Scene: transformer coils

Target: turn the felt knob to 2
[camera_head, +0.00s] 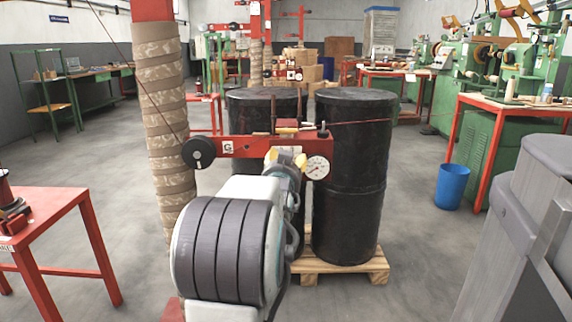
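A red tensioner bar (255,146) is fixed across in front of the wrapped post, with a wire running to it from the upper left. A round white dial gauge (317,168) sits at its right end, and a black wheel with a pale centre (198,152) at its left end. My gripper (286,156), with yellowish parts at its end, is up against the middle of the bar, just left of the gauge. I cannot make out the felt knob or its numbers; my gripper and arm cover that part of the bar. Whether the fingers are open or shut is not clear.
Two black drums (350,215) stand on a wooden pallet (345,264) behind the bar. A wrapped post (163,110) rises at left. A red table (45,220) is at lower left, a blue bin (452,187) and grey machine (530,240) at right. Floor left of the post is clear.

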